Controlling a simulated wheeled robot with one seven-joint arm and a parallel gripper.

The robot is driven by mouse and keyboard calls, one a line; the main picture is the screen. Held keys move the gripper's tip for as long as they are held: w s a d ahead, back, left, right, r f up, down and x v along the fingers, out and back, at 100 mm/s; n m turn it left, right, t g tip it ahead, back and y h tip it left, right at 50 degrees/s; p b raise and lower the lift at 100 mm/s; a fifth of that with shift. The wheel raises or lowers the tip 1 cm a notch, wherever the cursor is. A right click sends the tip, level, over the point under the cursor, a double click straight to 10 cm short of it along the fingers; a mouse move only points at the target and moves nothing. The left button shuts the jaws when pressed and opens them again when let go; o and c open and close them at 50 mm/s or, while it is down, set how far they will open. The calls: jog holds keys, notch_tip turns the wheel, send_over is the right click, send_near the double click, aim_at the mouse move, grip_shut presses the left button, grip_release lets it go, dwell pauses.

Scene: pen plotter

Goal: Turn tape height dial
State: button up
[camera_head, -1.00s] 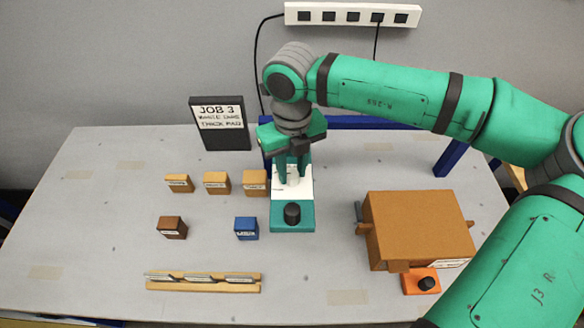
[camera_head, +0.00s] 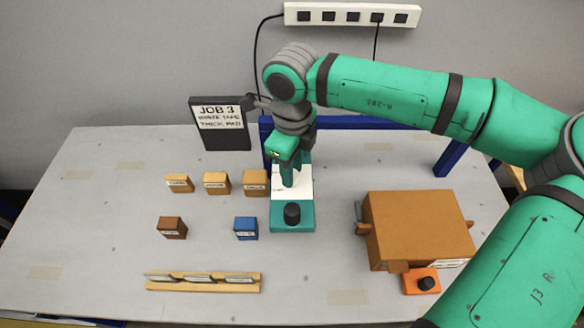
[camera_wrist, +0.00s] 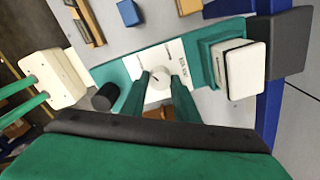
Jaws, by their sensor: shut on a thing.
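A teal stand (camera_head: 305,222) with a white panel (camera_head: 304,190) and a black knob (camera_head: 292,212) sits mid-table. In the wrist view, a small round white dial (camera_wrist: 158,79) with a dark mark lies on the labelled white panel (camera_wrist: 140,98). My gripper (camera_wrist: 160,88) points down with its teal fingers on either side of the dial, shut on it. In the head view my gripper (camera_head: 287,182) stands over the panel, behind the black knob, and hides the dial. The black knob shows beside the fingers in the wrist view (camera_wrist: 106,96).
Three tan blocks (camera_head: 216,183) stand left of the stand, with a brown block (camera_head: 171,227) and a blue block (camera_head: 246,228) nearer. A wooden rack (camera_head: 203,282) lies in front. A large brown box (camera_head: 420,225) is at right. A job sign (camera_head: 220,122) stands behind.

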jog(key=shift+w+a+r, duration=0.1)
dwell(0.3)
jog(key=o, duration=1.1)
jog(key=shift+c, duration=0.2)
notch_tip(320, 180, up, 11)
jog(key=shift+f, duration=0.2)
